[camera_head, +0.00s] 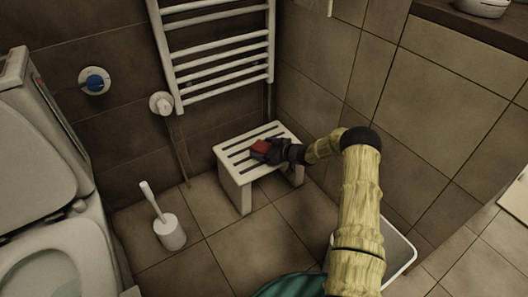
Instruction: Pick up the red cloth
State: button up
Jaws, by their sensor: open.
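The red cloth (260,146) lies on the slatted top of a small white stool (236,158) in the middle of the view. It looks like a small folded red piece. My gripper (266,152) is at the stool top, right against the cloth in the picture. It is open. Its dark fingers are small here and partly overlap the cloth, so I cannot tell whether the cloth is between them. My arm reaches in from the lower right.
A toilet (50,245) stands at the left, with a white brush in a holder (169,232) on the floor beside it. A white towel rail (220,55) hangs behind the stool. A white basin (400,250) is partly hidden behind my arm. Tiled floor in front of the stool is clear.

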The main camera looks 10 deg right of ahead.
aim_at(264, 147)
jog(key=shift+c, duration=0.3)
jog(key=c, duration=1.1)
notch_tip(264, 147, up, 10)
jog(key=p, duration=0.6)
